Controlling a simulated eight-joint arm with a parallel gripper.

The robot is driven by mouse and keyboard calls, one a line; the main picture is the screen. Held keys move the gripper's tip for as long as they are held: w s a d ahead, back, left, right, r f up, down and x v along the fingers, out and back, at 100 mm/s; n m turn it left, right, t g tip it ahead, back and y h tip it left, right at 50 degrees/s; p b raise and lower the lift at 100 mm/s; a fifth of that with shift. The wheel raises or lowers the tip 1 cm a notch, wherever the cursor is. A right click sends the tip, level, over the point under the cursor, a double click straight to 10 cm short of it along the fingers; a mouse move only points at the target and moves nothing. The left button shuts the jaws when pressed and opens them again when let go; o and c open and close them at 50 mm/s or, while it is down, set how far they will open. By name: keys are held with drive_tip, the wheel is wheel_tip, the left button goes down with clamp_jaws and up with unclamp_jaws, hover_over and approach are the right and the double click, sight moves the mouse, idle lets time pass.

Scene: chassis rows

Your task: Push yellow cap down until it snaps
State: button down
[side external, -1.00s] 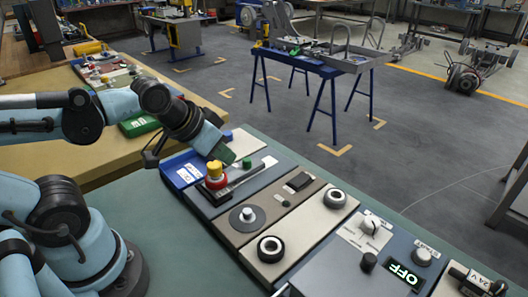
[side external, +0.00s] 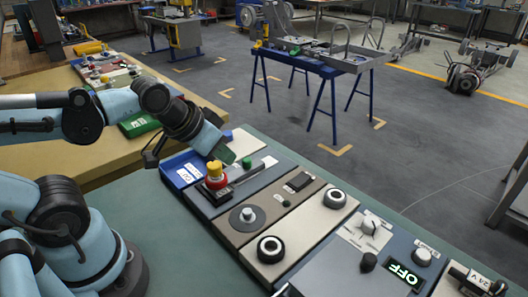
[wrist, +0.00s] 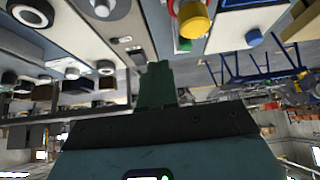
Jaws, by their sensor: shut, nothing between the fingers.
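The yellow cap (side external: 215,168) sits upright on a red base (side external: 216,183) at the far left part of the panel row. In the wrist view the yellow cap (wrist: 194,22) shows near the top edge, right of my fingers. My gripper (side external: 224,152) is shut and empty, with its green fingers just behind and above the cap in the side view. In the wrist view my gripper (wrist: 157,75) points past the cap, apart from it. Whether the cap is seated fully on its base is not clear.
A green button (side external: 246,162) stands right of the cap, with a blue tray (side external: 180,176) to its left. Grey and black knobs (side external: 247,214) and round rings (side external: 270,249) rise from neighbouring panels. The green tabletop in front (side external: 170,235) is clear.

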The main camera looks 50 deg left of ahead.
wheel_tip(320, 180, up, 4)
drive_tip(key=m+g, duration=0.6)
drive_tip(key=m, duration=1.1)
hover_over(214, 164)
drive_tip(key=d, duration=0.1)
drive_tip(key=shift+a+f+m+g, duration=0.15)
drive_tip(key=shift+f+m+g, duration=0.05)
drive_tip(key=shift+f+m, duration=0.75)
drive_tip(key=shift+a+f+m+g, duration=0.2)
drive_tip(key=shift+f+m, duration=0.65)
drive_tip(key=shift+f, duration=0.25)
drive_tip(key=shift+a+f+m+g, duration=0.15)
drive_tip(key=shift+f+m+g, duration=0.05)
drive_tip(key=shift+f+m, duration=0.75)
drive_tip(key=shift+f, duration=0.3)
